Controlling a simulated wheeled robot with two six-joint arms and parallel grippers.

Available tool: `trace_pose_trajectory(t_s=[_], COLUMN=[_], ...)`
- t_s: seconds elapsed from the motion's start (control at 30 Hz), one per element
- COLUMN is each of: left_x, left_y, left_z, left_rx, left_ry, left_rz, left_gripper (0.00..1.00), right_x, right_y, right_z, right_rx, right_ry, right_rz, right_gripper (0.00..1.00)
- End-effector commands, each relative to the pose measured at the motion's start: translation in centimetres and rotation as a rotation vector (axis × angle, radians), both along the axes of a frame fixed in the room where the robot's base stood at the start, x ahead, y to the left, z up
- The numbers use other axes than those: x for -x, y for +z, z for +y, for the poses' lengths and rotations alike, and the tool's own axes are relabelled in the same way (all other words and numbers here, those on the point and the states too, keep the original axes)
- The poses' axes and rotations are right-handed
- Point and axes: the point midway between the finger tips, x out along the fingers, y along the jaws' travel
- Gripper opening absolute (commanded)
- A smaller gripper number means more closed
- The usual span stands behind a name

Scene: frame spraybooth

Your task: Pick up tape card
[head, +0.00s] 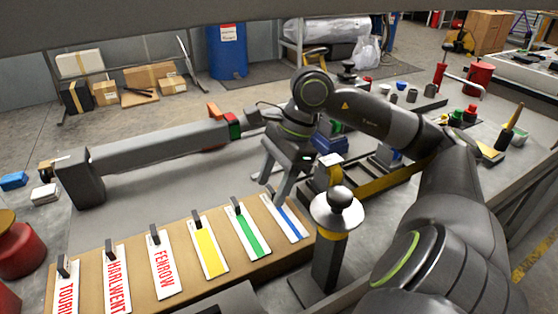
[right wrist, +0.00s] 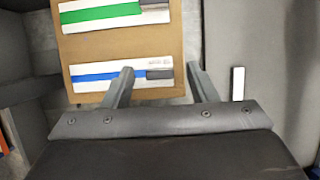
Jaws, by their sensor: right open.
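Several white cards lie in a row on a brown board (head: 190,275), each with a dark clip at its upper end. The tape cards are a blue-striped card (head: 286,219), a green-striped card (head: 247,232) and a yellow-striped card (head: 209,249). My right gripper (head: 272,188) is open and empty, above the clip end of the blue-striped card. In the right wrist view the dark clip of the blue-striped card (right wrist: 90,83) shows between the fingertips (right wrist: 160,70). Whether they touch it, I cannot tell. My left gripper is not in view.
Cards with red lettering, one reading FENROW (head: 163,266), lie on the board's left part. A post with a round knob (head: 339,200) stands right of the board. A long grey beam (head: 160,148) lies behind the cards. A blue drum (head: 227,52) stands at the back.

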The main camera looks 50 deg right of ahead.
Motion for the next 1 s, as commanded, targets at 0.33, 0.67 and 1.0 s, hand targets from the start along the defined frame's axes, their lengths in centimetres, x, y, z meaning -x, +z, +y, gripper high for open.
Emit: trace_pose_trajectory(t_s=[0.33,0.67,1.0], left_x=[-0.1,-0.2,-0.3], left_y=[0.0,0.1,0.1], left_z=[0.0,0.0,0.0], left_rx=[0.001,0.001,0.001], left_ry=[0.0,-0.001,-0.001], left_rz=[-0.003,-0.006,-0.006], left_gripper=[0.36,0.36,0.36], right_x=[0.0,0.0,-0.1], right_y=[-0.2,-0.2,0.9], right_z=[0.1,0.1,0.1], right_rx=[0.001,0.0,0.001], right_ry=[0.0,0.0,0.001], right_rz=[0.0,0.0,-0.003], right_gripper=[0.46,0.05,0.05])
